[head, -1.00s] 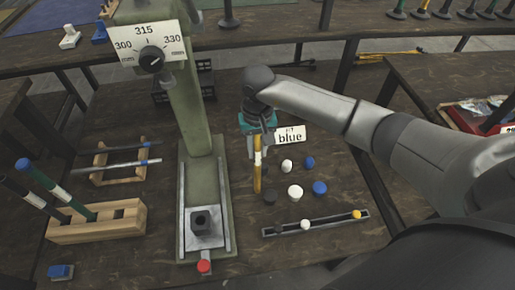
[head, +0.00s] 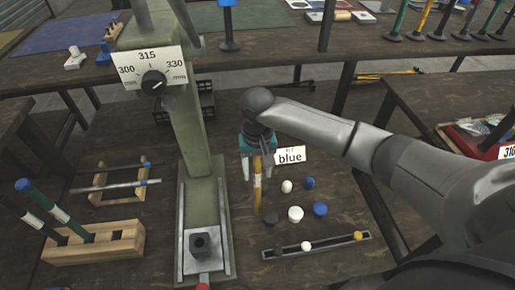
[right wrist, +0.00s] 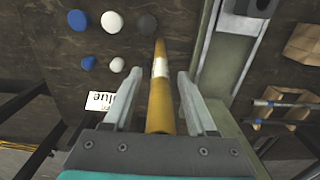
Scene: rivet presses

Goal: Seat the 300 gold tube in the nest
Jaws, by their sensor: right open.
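In the right wrist view the tube (right wrist: 158,90) runs between the fingers (right wrist: 155,90) with a gap on both sides. The nest (head: 201,243) is a dark block with a hole, on the pale plate at the foot of the green press (head: 205,160); it looks empty. The press dial (head: 153,82) points toward 330. My left gripper is out of view.
Black, white and blue caps (head: 295,214) lie in front of the tube, with a narrow tray (head: 317,246) nearer. A "blue" sign (head: 290,155) stands behind.

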